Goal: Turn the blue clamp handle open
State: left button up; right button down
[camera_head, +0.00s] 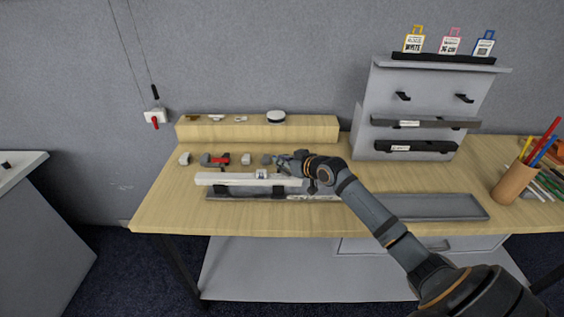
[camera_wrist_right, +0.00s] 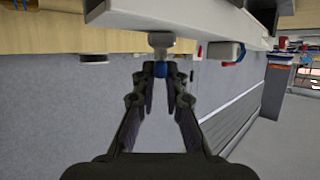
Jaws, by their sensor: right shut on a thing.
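The blue clamp handle (camera_wrist_right: 160,69) shows in the right wrist view as a small blue knob below a grey stem (camera_wrist_right: 161,43). My right gripper (camera_wrist_right: 160,72) has its fingertips closed around this knob. In the head view my right gripper (camera_head: 284,160) is at the back of the white bar (camera_head: 225,180), near its right end. The blue handle cannot be made out there. My left gripper is not in view.
A red clamp part (camera_head: 221,159) and small grey blocks (camera_head: 247,159) stand in a row behind the bar. A grey tray (camera_head: 436,207) lies to the right, under my right arm. A grey rack (camera_head: 414,105) stands behind it. The table's left front is clear.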

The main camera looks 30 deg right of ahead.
jog(key=shift+w+d+n+g+y+b, duration=0.2)
jog(key=shift+n+g+y+b, duration=0.8)
jog(key=shift+n+y+b, duration=0.95)
jog(key=shift+w+d+n+g+y+b, duration=0.15)
jog(key=shift+n+g+y+b, duration=1)
jog(key=shift+b, duration=1.35)
jog(key=shift+w+d+n+g+y+b, duration=0.1)
jog(key=shift+d+n+g+y+b, duration=0.15)
jog(key=shift+n+g+y+b, duration=1.15)
jog(key=shift+n+t+b, duration=0.35)
jog(key=shift+n+b, duration=0.15)
jog(key=shift+b, duration=0.35)
jog(key=c, duration=1.4)
grip_release()
jog(key=shift+s+d, duration=0.1)
jog(key=v, duration=1.1)
jog(key=shift+s+d, duration=0.2)
jog(key=shift+d, duration=0.15)
